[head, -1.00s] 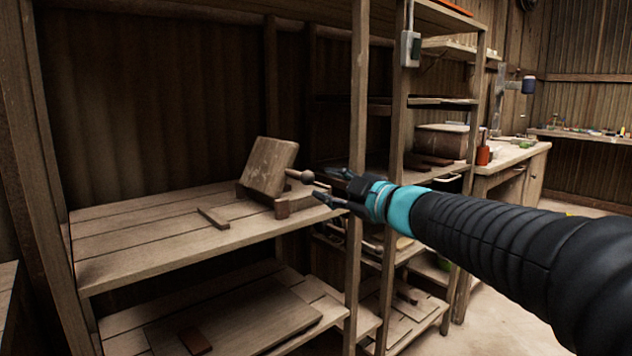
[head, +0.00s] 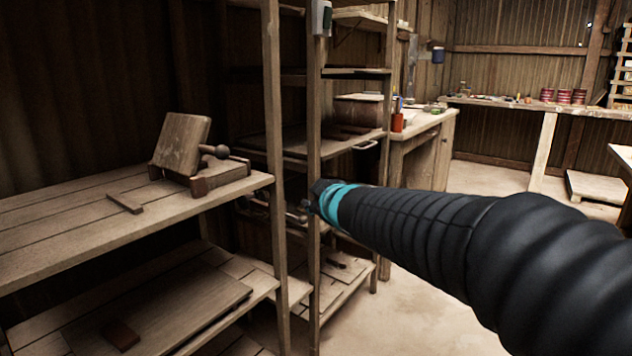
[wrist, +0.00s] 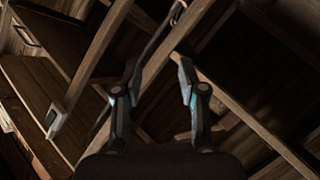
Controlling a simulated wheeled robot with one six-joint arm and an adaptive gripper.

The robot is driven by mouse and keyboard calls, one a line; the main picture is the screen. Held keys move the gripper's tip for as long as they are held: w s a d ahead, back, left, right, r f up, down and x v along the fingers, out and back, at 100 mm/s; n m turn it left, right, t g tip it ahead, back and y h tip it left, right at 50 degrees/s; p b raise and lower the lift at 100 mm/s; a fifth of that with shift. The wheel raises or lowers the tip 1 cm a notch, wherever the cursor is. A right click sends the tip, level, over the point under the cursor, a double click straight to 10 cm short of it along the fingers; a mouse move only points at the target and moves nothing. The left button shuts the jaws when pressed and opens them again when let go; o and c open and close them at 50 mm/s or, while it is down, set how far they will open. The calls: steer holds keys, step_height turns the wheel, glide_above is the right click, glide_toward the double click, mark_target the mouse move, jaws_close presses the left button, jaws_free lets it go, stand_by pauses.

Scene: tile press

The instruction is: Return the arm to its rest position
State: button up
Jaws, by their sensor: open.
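My gripper (wrist: 160,85) shows in the wrist view with its two fingers apart and nothing between them. In the head view my arm reaches in from the right. Its teal-banded wrist is in front of the shelf posts, and the fingers are mostly hidden there. The wooden tile press (head: 181,144) stands on the upper shelf at left, its slab tilted up and its round-knobbed handle (head: 214,151) pointing right. My gripper is to the right of the press and apart from it.
Wooden shelf posts (head: 274,190) stand close beside my wrist. A small wooden strip (head: 124,203) lies on the upper shelf (head: 60,235). A workbench (head: 425,130) is behind, and the floor (head: 430,290) is open at right. A grey switch box (head: 321,18) is on a post.

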steer(key=s+d+f+m+g+h, duration=0.5)
steer(key=s+d+f+m+h, duration=0.15)
steer(key=s+d+f, duration=0.65)
steer(key=s+d+f+m+g+y, duration=0.1)
steer(key=s+m, duration=0.1)
steer(key=s, duration=0.8)
steer(key=s+d+f+m+g, duration=0.2)
steer(key=s+m, duration=0.1)
steer(key=s, duration=0.7)
steer(key=shift+s+d+f+y, duration=0.2)
steer(key=shift+s+f+y, duration=0.05)
steer(key=shift+s+y, duration=0.15)
steer(key=shift+m, duration=0.25)
